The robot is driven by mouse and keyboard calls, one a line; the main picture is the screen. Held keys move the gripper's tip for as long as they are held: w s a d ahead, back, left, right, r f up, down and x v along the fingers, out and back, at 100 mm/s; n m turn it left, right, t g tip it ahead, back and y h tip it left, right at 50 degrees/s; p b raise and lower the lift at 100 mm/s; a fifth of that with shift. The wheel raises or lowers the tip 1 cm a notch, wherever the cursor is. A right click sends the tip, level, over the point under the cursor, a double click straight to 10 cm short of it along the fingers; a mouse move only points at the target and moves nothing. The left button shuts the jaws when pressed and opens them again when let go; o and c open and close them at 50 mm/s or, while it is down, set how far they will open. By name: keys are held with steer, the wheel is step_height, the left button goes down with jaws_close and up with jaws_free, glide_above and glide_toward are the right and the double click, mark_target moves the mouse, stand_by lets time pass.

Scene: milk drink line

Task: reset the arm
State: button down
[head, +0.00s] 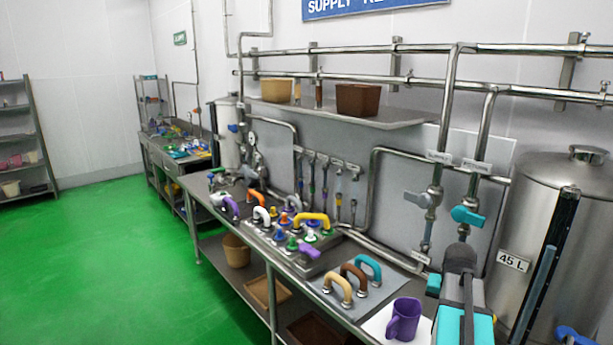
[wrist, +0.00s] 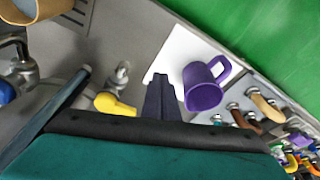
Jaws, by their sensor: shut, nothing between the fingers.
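My gripper (wrist: 160,80) shows in the wrist view with its dark fingers together and nothing between them. It is above the counter, beside a white mat (wrist: 178,50) with a purple mug (wrist: 204,88) on it. The fingertips overlap the mat's edge in the picture, and the mug is to their right, apart from them. In the head view my arm's grey and teal end (head: 462,290) is at the lower right, to the right of the purple mug (head: 403,320). The fingertips cannot be made out there.
Tan, brown and teal handles (head: 353,279) stand on a plate left of the mug. Pipes with a teal valve (head: 467,216) and a steel tank (head: 550,210) are close to my arm. A yellow handle (wrist: 115,104) lies left of the fingers. Green floor (head: 110,260) is clear.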

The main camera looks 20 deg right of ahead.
steer(key=w+a+f+n, duration=0.2)
steer(key=a+f, duration=0.2)
steer(key=a, duration=0.3)
steer(key=w+a+f+n+y, duration=0.1)
steer(key=w+a+f, duration=0.25)
steer(key=a, duration=0.35)
steer(key=w+a+f+n, duration=0.2)
steer(key=a+f, duration=0.3)
steer(key=a, duration=0.3)
steer(key=s+a+f+n+g, duration=0.1)
steer(key=a+f, duration=0.3)
steer(key=a, duration=0.3)
steer(key=s+a+f+n+y, duration=0.1)
steer(key=s+a+f+n, duration=0.15)
steer(key=a, duration=0.35)
steer(key=s+a+f+n+g, duration=0.1)
steer(key=a+f, duration=0.4)
steer(key=a, duration=0.2)
steer(key=s+f+g+b, duration=0.2)
steer(key=s+f+b, duration=0.4)
steer(key=s+f, duration=0.7)
steer(key=s+f+g+b, duration=0.3)
steer(key=s+f+b, duration=0.4)
steer(key=s+f, duration=0.5)
step_height(320, 180, down, 6)
steer(key=shift+s+a+f, duration=0.15)
steer(key=shift+s+a, duration=0.05)
steer(key=shift+s, duration=0.2)
